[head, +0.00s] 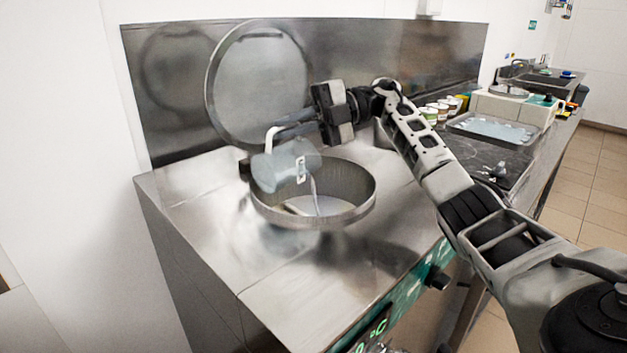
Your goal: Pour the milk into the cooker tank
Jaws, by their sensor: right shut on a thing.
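The cooker tank (352,216) is a round steel opening in the machine's top. Its round lid (250,85) stands open behind it. My right gripper (275,137) is shut on the white handle of a translucent jug (275,170). The jug is tilted above the left part of the tank, with its mouth to the right. A thin white stream of milk (315,195) falls from it into the tank. White liquid shows at the tank's bottom. The amount left in the jug cannot be told. My left gripper is not in view.
The steel top (205,235) around the tank is clear. A steel backsplash (400,60) rises behind. To the right are several small cups (437,110), a metal tray (492,130) and a dark cooktop (470,155). A control knob (437,280) is on the front.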

